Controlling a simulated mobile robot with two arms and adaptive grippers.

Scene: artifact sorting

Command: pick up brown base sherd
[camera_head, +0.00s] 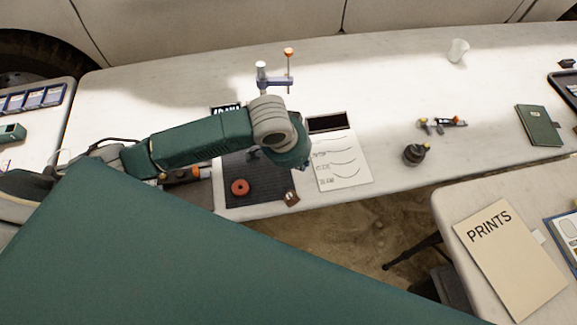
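My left arm reaches in from the left over the dark mat (262,190) on the long white table. Its wrist end, with my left gripper (293,158), is above the mat's right side. The wrist covers the fingers, so I cannot tell whether they are open. A small brown piece (292,199) lies at the mat's lower right corner, just below the gripper in the picture. It may be the brown base sherd, but it is too small to be sure. A red-orange ring-like disc (240,187) lies on the mat to its left. My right gripper is not in view.
A written sheet (341,165) lies right of the mat. A stand with an orange-topped rod (289,70) rises behind the wrist. A dark round pot-like item (414,155), small tools (442,124) and a green book (539,125) stand or lie further right. A PRINTS folder (510,262) lies on another table.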

